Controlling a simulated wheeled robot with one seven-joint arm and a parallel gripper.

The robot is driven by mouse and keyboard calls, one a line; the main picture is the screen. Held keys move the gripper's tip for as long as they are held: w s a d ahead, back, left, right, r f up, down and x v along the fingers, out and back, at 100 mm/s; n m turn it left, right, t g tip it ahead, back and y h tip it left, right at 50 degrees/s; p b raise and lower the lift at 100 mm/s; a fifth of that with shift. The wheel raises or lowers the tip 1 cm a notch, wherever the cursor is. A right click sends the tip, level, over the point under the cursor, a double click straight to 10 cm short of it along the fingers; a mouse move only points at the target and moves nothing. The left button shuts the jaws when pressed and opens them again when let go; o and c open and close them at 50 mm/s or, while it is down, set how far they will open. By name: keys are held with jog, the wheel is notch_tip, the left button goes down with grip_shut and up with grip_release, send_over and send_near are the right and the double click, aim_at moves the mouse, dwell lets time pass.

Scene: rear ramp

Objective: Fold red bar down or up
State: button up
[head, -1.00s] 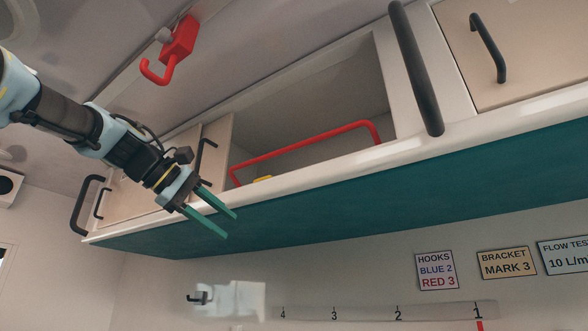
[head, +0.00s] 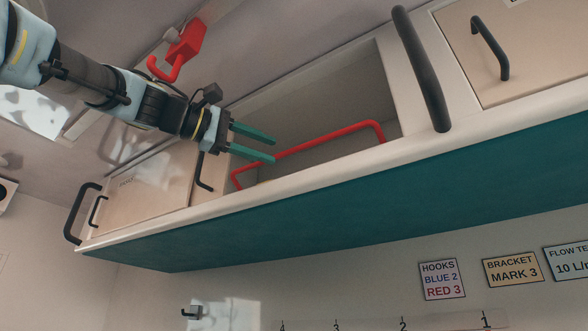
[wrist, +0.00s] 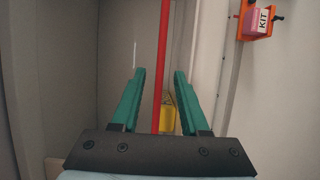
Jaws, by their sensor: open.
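The red bar (head: 322,139) spans the front of the open compartment in the overhead cabinet, raised above its lower edge. In the wrist view the bar (wrist: 162,62) runs lengthwise through the gap between my green fingers. My gripper (head: 262,145) is open, at the left part of the bar, with its fingertips pointing right. In the wrist view my gripper (wrist: 160,72) has a finger on each side of the bar in the picture. I cannot tell whether either finger touches it. A yellow item (wrist: 168,112) shows behind the bar, partly hidden.
A black grab rail (head: 421,70) stands right of the compartment. A closed cabinet door (head: 145,178) lies to its left. A red hook (head: 180,50) hangs from the ceiling. An orange holder with a KIT box (wrist: 260,20) shows at upper right in the wrist view.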

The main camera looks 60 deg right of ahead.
aim_at(289, 154)
jog(key=p+x, duration=0.6)
jog(key=shift+s+d+r, duration=0.15)
jog(key=shift+s+r, duration=0.05)
jog(key=shift+r, duration=0.1)
jog(key=shift+s+d+f+p, duration=0.1)
jog(key=shift+d+f+p, duration=0.05)
jog(key=shift+d+p, duration=0.2)
jog(key=shift+s+d+f+p, duration=0.15)
jog(key=shift+d+p, duration=0.2)
jog(key=shift+d, duration=0.05)
grip_shut()
